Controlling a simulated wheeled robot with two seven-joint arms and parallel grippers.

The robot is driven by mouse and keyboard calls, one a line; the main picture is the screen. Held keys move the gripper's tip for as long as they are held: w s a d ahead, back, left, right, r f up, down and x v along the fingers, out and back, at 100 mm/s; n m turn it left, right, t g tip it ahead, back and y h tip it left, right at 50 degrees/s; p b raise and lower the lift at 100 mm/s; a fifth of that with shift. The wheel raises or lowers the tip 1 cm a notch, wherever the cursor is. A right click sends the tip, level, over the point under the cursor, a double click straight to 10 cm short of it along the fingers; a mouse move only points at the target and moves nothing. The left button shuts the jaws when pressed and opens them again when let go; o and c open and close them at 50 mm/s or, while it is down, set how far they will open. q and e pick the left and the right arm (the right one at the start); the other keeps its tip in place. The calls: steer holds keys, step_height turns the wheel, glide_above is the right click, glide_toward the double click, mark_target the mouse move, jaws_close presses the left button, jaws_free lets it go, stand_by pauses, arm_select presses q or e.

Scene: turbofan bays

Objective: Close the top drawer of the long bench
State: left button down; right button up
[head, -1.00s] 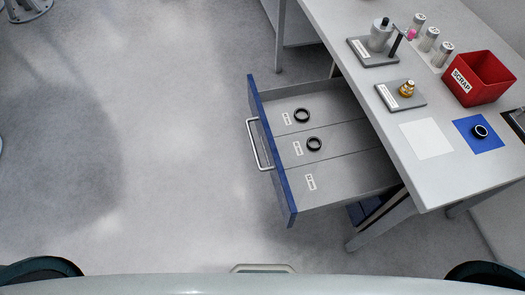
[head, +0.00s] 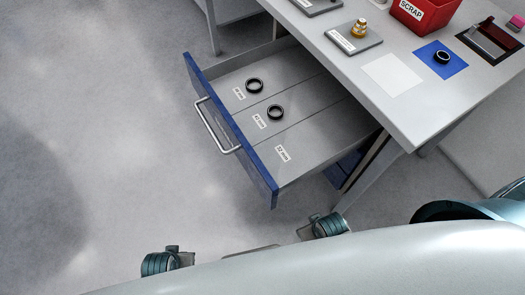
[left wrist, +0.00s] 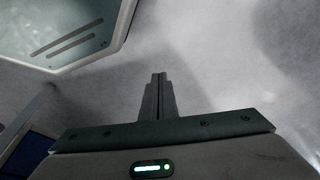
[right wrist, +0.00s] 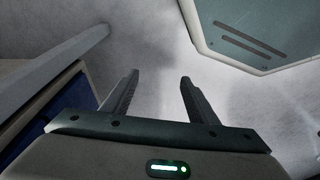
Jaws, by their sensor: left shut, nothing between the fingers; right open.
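The top drawer (head: 330,125) of the long bench (head: 415,115) is pulled out to the left. It has a blue front (head: 232,135) with a silver bar handle (head: 215,128). Two dark rings lie inside, one (head: 254,85) in the far compartment and one (head: 275,111) in the middle; the near one is empty. My left gripper (left wrist: 158,80) is shut and empty above the grey floor. My right gripper (right wrist: 158,80) is open and empty, with a bench leg (right wrist: 55,70) to its left. I cannot make out either gripper in the head view.
The benchtop holds a red scrap bin (head: 424,12), a plate with a brass part (head: 354,40), a white sheet (head: 393,74) and a blue mat (head: 442,60) with a dark ring. A bench leg (head: 378,178) stands beside the drawer. The floor (head: 100,120) left of it is clear.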

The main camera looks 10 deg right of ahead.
step_height(320, 180, up, 6)
steer(key=w+b, duration=0.1)
steer(key=b, duration=0.4)
arm_select(q)
steer(key=w+a+r+m+t+h, duration=0.1)
steer(key=w+r+m+t, duration=0.8)
steer(key=w+r, duration=1.3)
steer(key=w+d+r+m+t+h, duration=0.35)
steer(key=d+r+m+h, duration=0.3)
steer(key=m+h, duration=0.25)
steer(key=s+d+f+m+g+h, duration=0.2)
steer(key=s+f+m+g+h, duration=0.2)
steer(key=s+m+g+h, duration=0.3)
steer(key=s+m+g, duration=0.1)
steer(key=m+g, duration=0.1)
steer(key=m, duration=0.3)
steer(key=shift+d+g, duration=0.15)
steer(key=shift+g, duration=0.2)
arm_select(e)
steer(key=s+f, duration=0.3)
steer(key=f, duration=1.8)
steer(key=shift+d, duration=0.2)
arm_select(q)
steer(key=shift+w+d, duration=0.1)
arm_select(e)
steer(key=shift+s, duration=0.1)
